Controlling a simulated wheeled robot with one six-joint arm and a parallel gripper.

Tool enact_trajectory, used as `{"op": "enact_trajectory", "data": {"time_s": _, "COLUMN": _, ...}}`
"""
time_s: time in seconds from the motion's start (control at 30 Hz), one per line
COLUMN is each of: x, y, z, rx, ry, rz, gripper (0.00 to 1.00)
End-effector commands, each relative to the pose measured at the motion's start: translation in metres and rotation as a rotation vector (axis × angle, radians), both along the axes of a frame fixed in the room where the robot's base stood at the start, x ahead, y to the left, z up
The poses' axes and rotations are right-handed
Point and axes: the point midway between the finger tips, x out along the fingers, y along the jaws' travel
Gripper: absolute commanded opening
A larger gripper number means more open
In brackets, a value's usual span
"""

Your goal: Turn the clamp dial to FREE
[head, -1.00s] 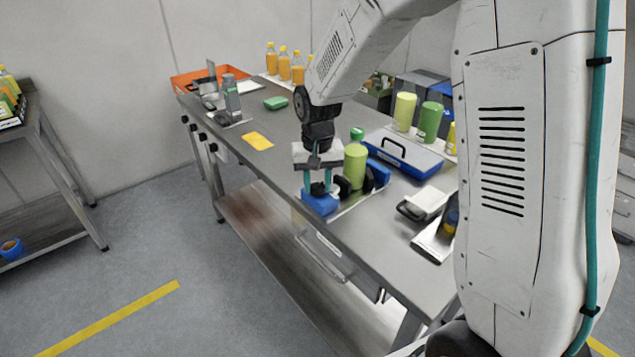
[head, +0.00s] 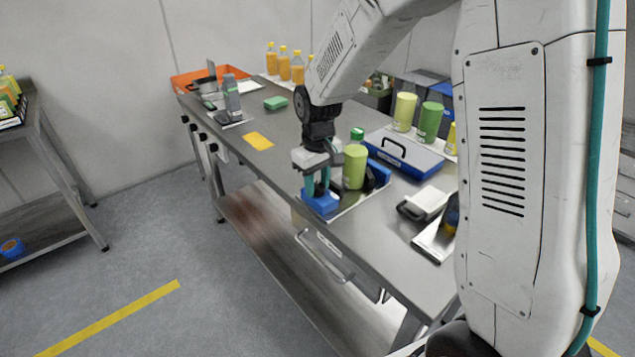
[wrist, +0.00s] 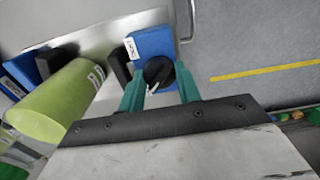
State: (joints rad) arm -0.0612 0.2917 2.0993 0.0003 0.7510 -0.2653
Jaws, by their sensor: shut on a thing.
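The clamp dial (wrist: 157,74) is a round black knob with a white pointer mark, on a blue block (wrist: 152,43) with a small white label (wrist: 131,48). In the wrist view my gripper (wrist: 160,80) has its teal fingers on either side of the dial, shut on it. The pointer's setting against the label cannot be read. In the head view the blue block (head: 320,203) sits at the bench's front edge, with my gripper (head: 317,190) over it; the dial is hidden there.
A blue case with a black handle (head: 405,155) stands behind the clamp. A white block with a dark handle (head: 424,203) is to its right. A yellow card (head: 257,141) and a green box (head: 275,103) lie left on the bench. The bench's front edge is close.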

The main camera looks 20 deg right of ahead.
Motion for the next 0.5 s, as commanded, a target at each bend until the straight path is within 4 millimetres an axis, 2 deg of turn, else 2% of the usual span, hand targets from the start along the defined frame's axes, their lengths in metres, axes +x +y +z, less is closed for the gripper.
{"op": "enact_trajectory", "data": {"time_s": 0.37, "x": 0.0009, "y": 0.0, "z": 0.0009, "rx": 0.0, "ry": -0.003, "rz": 0.005, "gripper": 0.11}}
{"op": "enact_trajectory", "data": {"time_s": 0.4, "x": 0.0009, "y": 0.0, "z": 0.0009, "rx": 0.0, "ry": -0.003, "rz": 0.004, "gripper": 0.44}}
{"op": "enact_trajectory", "data": {"time_s": 0.43, "x": 0.0008, "y": -0.0001, "z": 0.0008, "rx": 0.0, "ry": -0.002, "rz": 0.004, "gripper": 0.53}}
{"op": "enact_trajectory", "data": {"time_s": 0.5, "x": 0.0007, "y": -0.0001, "z": 0.0006, "rx": 0.0, "ry": -0.002, "rz": 0.004, "gripper": 0.55}}
